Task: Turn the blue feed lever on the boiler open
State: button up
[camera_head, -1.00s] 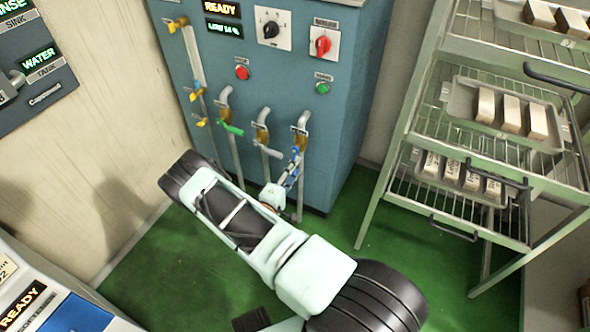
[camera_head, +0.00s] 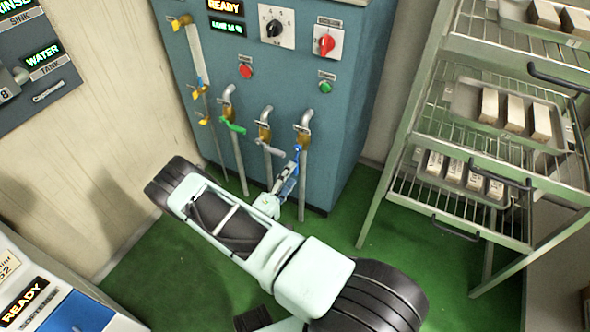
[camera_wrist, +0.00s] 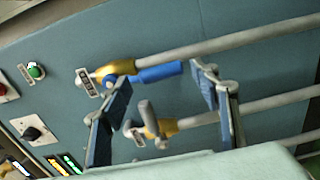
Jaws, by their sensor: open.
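The blue feed lever (camera_head: 297,153) is on the rightmost of the low pipe valves on the blue boiler (camera_head: 345,120), partly hidden by my gripper in the head view. In the wrist view the blue lever (camera_wrist: 160,73) extends right from its brass valve (camera_wrist: 115,69), roughly alongside the pipe. My gripper (camera_head: 289,180) is just in front of and below that valve. In the wrist view my gripper (camera_wrist: 160,80) is open, its fingers spread to either side of the lever's handle. Whether the fingers touch it, I cannot tell.
A grey lever (camera_head: 269,147) and a green lever (camera_head: 232,126) sit on neighbouring valves to the left. The grey lever (camera_wrist: 149,118) also shows close below the blue one in the wrist view. A wire rack (camera_head: 375,200) with trays stands right. Green floor is clear between.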

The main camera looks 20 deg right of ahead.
jog(key=v, duration=0.7)
jog(key=shift+a, duration=0.2)
jog(key=shift+s, duration=0.15)
